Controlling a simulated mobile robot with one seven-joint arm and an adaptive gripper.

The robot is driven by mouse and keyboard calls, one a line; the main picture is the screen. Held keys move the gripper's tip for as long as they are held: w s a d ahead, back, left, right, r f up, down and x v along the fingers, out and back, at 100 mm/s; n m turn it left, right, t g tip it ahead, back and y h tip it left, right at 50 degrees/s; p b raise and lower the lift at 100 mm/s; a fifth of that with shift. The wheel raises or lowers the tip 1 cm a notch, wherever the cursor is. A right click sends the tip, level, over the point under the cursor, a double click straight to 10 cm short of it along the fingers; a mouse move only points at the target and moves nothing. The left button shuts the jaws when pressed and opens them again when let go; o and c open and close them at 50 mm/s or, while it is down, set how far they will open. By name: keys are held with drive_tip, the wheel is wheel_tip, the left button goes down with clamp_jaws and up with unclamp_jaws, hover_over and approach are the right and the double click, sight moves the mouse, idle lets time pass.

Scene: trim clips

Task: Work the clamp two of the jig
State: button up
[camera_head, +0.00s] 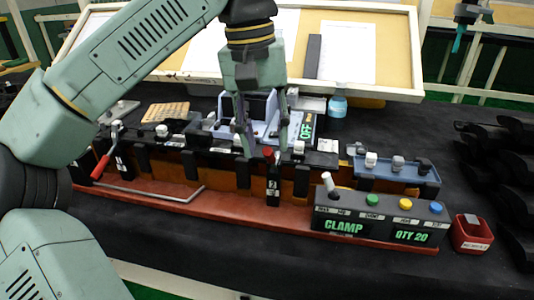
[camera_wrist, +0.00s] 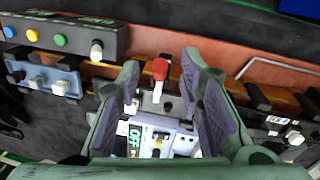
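The jig is a long red-brown base (camera_head: 230,207) with black clamps along it. Clamp two (camera_head: 273,188) is a black block marked 2 near the middle. Its lever has a red tip, seen clearly in the wrist view (camera_wrist: 160,69), and appears to stand up. My gripper (camera_head: 264,153) points down over clamp two; it also shows in the wrist view (camera_wrist: 160,66). Its fingers are open, one on each side of the red tip, with visible gaps. In the head view the fingers partly hide the lever.
Clamp one (camera_head: 120,165) with a red-handled lever (camera_head: 101,166) stands at the left. A control box (camera_head: 370,222) reading CLAMP and QTY 20 is at the front right, beside a red bin (camera_head: 471,236). A blue bottle (camera_head: 337,106) and a framed board (camera_head: 395,55) are behind.

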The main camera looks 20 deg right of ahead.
sight(268, 158)
drive_tip(key=shift+s+d+f, duration=0.1)
drive_tip(key=shift+f, duration=0.7)
drive_tip(key=shift+s+d+f, duration=0.1)
drive_tip(key=shift+f, duration=0.7)
clamp_jaws()
